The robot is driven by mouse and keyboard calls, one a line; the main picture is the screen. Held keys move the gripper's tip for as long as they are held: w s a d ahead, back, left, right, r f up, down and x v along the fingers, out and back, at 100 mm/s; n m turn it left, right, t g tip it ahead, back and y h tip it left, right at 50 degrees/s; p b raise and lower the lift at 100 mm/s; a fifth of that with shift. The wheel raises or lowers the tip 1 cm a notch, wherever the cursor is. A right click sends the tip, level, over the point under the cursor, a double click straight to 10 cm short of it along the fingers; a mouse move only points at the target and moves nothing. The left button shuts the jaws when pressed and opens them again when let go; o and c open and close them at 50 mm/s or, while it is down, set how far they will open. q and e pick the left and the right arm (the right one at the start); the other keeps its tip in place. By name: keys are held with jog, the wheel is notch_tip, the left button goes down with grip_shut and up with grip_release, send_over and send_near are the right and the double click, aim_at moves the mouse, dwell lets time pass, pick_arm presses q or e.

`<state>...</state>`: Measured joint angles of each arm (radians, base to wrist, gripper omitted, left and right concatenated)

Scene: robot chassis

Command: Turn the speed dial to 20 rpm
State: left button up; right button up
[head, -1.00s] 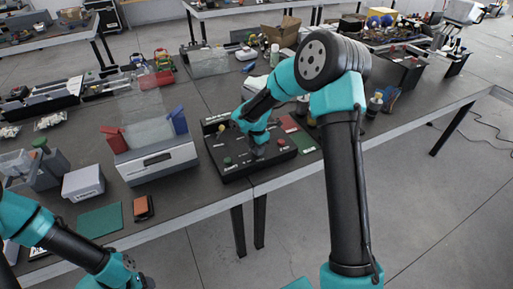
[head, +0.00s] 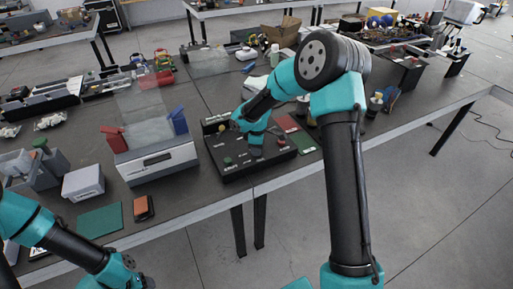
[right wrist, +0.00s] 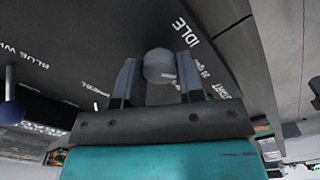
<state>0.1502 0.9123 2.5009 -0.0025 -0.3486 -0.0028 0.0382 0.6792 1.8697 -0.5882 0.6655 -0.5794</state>
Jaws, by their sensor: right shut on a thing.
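The black control panel (head: 232,173) lies on the table near its front edge, with white lettering and small coloured buttons. My right gripper (head: 256,154) reaches down onto it; the dial is hidden behind it in the head view. In the right wrist view, the right gripper (right wrist: 159,78) is shut on the grey round speed dial (right wrist: 159,62), one finger on each side. The word IDLE shows beside the dial; smaller marks near the right finger are hard to read. Part of my left arm shows at lower left; its fingers are out of frame.
A light grey machine (head: 158,160) with a clear raised cover stands left of the panel. A green button (head: 228,161) is on the panel's front left. A blue knob (right wrist: 10,110) shows in the right wrist view. A green mat (head: 100,221) lies at the front left.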

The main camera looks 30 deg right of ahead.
jog(key=shift+m, duration=0.6)
jog(key=o, duration=0.9)
notch_tip(320, 180, up, 18)
jog(key=shift+f, duration=0.25)
dwell(0.4)
